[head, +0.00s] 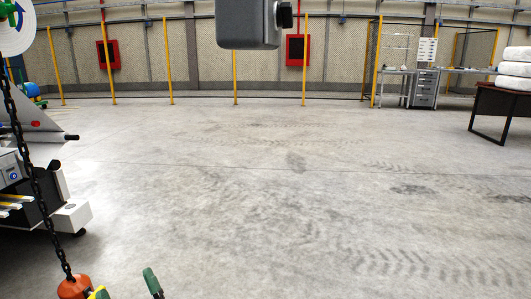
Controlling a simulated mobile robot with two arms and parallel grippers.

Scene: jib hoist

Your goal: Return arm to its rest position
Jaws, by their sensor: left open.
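A dark chain (36,178) hangs down the left side of the head view. An orange hook block (73,288) is at its lower end, cut off by the bottom edge. My left gripper (125,288) shows only its green-tipped fingers at the bottom edge, just right of the orange block. The fingers are apart with floor visible between them. Whether the near finger touches the block, I cannot tell. A dark grey box-shaped body (245,24) comes in from the top edge; whether it belongs to the jib arm is unclear. My right gripper is not in view.
A white and grey machine (72,216) stands at the left. A dark table (500,100) with white sacks (514,68) is at the right. Yellow posts (168,60), red wall boxes (297,50) and a grey drawer cabinet (424,88) line the back. The middle floor is clear.

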